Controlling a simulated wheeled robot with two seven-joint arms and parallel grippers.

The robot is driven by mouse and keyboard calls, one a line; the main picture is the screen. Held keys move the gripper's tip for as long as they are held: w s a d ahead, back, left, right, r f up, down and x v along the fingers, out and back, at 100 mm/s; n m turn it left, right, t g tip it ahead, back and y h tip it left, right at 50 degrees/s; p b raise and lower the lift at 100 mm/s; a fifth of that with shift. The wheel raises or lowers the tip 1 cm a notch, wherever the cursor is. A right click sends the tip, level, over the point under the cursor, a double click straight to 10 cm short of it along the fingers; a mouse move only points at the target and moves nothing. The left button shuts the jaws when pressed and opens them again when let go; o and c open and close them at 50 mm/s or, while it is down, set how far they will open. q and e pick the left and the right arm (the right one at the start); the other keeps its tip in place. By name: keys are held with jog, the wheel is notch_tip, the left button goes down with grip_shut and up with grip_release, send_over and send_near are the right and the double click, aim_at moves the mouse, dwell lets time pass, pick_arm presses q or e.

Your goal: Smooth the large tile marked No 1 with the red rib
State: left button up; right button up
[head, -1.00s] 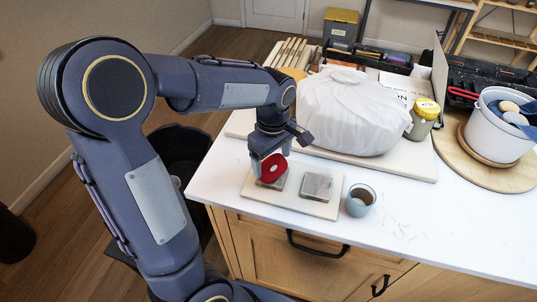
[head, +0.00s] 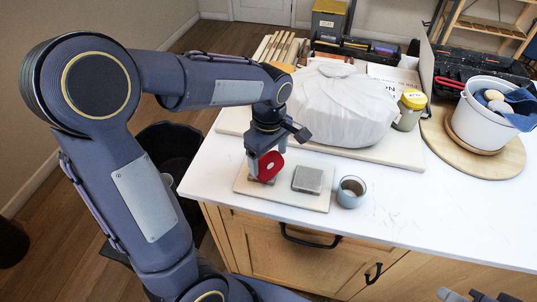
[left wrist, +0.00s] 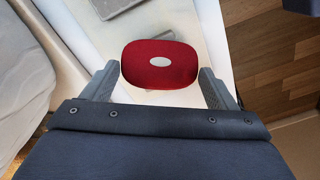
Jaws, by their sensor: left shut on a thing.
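My left gripper (head: 262,168) is shut on the red rib (head: 271,165), a rounded red piece held at the left end of a pale board (head: 315,202). In the left wrist view the rib (left wrist: 159,64) sits between the two fingers, with a pale oval at its middle. A grey square tile (head: 307,179) lies on the board to the right of the rib. Another tile seems to lie under the rib, mostly hidden; I cannot tell whether the rib touches it. No tile marking is readable. Grey parts, probably my right gripper (head: 478,297), show at the bottom right edge.
A small grey cup (head: 351,192) stands just right of the board. Behind are a white-wrapped bundle (head: 342,105), a yellow-lidded jar (head: 410,110) and a white bucket (head: 490,119) on a round wooden board (head: 500,165). The right front counter is clear.

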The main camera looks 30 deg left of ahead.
pick_arm(q)
jog(key=shift+r+p, duration=0.3)
jog(key=shift+r, duration=0.45)
notch_tip(320, 180, up, 5)
jog(key=p, duration=0.4)
jog(key=shift+r, duration=0.1)
